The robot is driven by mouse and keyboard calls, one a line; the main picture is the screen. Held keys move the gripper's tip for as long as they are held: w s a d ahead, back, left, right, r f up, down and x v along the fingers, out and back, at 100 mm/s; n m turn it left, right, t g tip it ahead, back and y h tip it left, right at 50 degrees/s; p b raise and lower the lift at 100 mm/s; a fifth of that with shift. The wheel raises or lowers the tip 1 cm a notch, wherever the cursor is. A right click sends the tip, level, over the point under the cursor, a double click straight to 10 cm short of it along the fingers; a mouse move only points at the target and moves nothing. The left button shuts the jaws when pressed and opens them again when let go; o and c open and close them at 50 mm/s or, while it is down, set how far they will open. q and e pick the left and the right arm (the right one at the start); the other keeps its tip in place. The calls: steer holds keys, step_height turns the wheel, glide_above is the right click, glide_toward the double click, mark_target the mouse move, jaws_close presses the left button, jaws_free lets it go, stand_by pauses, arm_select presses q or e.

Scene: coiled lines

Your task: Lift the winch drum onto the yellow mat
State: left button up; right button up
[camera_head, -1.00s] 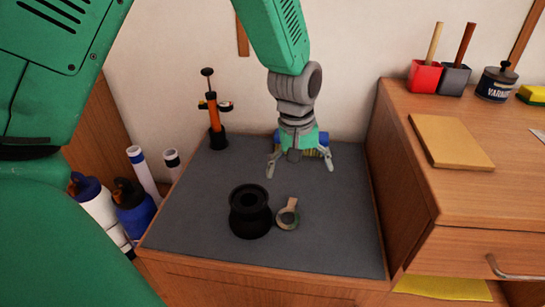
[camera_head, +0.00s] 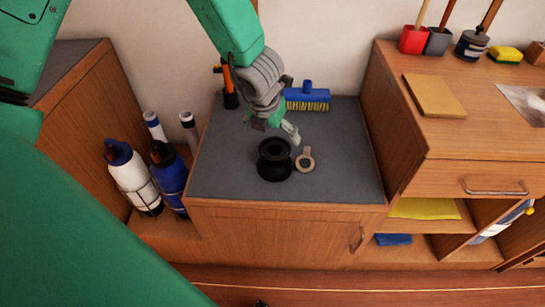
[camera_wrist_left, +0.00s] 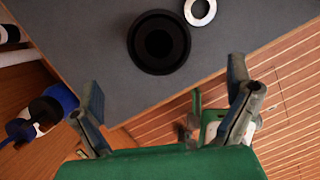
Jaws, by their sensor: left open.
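The winch drum (camera_head: 274,160) is a black flanged spool standing upright on the grey top of the low cabinet; it also shows at the top of the left wrist view (camera_wrist_left: 158,45). The yellow mat (camera_head: 425,209) lies in a shelf opening under the drawer of the right-hand cabinet. My left gripper (camera_head: 283,130) is just behind and above the drum in the head view. Its fingers (camera_wrist_left: 165,108) are spread and empty in the left wrist view, with the drum beyond them. My right gripper is not in view.
A pale ring (camera_head: 305,160) lies close right of the drum. A blue brush (camera_head: 307,98) is at the back. Bottles (camera_head: 133,178) and rolled tubes stand left of the cabinet. The higher right-hand cabinet (camera_head: 440,130) walls off the right side. The grey top's front right is clear.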

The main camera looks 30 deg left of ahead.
mark_target(276, 148)
arm_select(q)
steer(key=x, duration=0.3)
steer(key=b+x, duration=0.1)
steer(key=shift+w+d+f, duration=0.1)
steer(key=shift+d+f, duration=0.15)
steer(key=shift+f, duration=0.05)
steer(key=x, duration=0.1)
steer(key=b+x, duration=0.1)
steer(key=x, duration=0.3)
steer(key=shift+a+b, duration=0.4)
steer(key=shift+r, duration=0.1)
steer(key=shift+d+r, duration=0.1)
steer(key=c, duration=1.7)
